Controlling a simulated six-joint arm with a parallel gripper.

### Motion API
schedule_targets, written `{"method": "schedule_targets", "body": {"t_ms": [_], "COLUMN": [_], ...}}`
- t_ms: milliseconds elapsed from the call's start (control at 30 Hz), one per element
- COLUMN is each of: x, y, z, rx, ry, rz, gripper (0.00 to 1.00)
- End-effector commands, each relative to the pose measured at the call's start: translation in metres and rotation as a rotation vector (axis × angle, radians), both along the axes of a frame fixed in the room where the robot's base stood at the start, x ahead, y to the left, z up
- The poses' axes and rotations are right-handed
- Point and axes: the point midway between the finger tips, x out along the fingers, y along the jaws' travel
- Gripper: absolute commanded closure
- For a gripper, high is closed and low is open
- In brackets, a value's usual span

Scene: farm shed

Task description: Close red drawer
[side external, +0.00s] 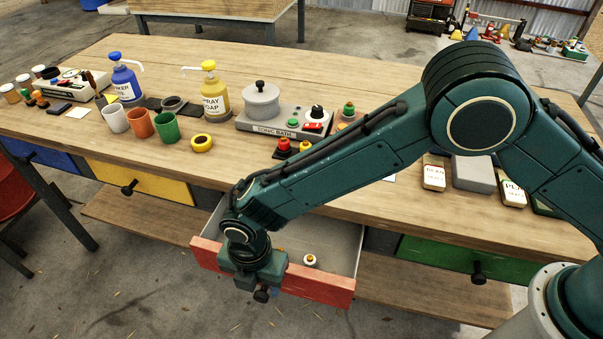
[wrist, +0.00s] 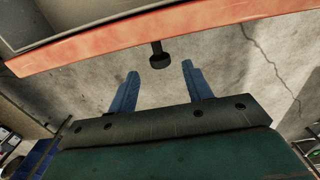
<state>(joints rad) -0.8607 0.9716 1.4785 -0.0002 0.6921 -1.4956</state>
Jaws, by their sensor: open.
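The red drawer (side external: 325,287) is pulled out from under the front of the workbench, and its grey inside shows. A small white and orange item (side external: 310,260) lies in it. The drawer's dark knob (side external: 262,294) sticks out from the front face. In the wrist view the red front edge (wrist: 205,33) crosses the top, with the knob (wrist: 159,56) below it. My gripper (wrist: 160,80) is open and empty, its two blue fingers apart on either side of the knob's line, pointing toward the drawer front. In the side external view my wrist hides part of the drawer, and the fingers are hidden.
The yellow drawer (side external: 150,186) on the left and the green drawer (side external: 445,259) on the right look shut. The workbench top (side external: 330,190) holds cups, bottles and a sonic bath (side external: 270,120). A lower shelf (side external: 420,290) runs beneath. Concrete floor lies in front.

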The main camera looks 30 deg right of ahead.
Motion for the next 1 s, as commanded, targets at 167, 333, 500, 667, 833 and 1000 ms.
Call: {"method": "schedule_targets", "body": {"t_ms": [167,333,500,667,833,1000], "x": [0.0,0.0,0.0,0.0,0.0,0.0], "y": [0.0,0.0,0.0,0.0,0.0,0.0], "z": [-0.025,-0.039,-0.045,-0.046,-0.046,-0.046], "rx": [-0.001,0.0,0.001,0.001,0.001,0.001], "ry": [0.001,0.0,-0.001,-0.001,-0.001,-0.001], "rz": [0.0,0.0,0.0,0.0,0.0,0.0], "gripper": [0.5,0.5,0.5,0.5,0.64,0.97]}}
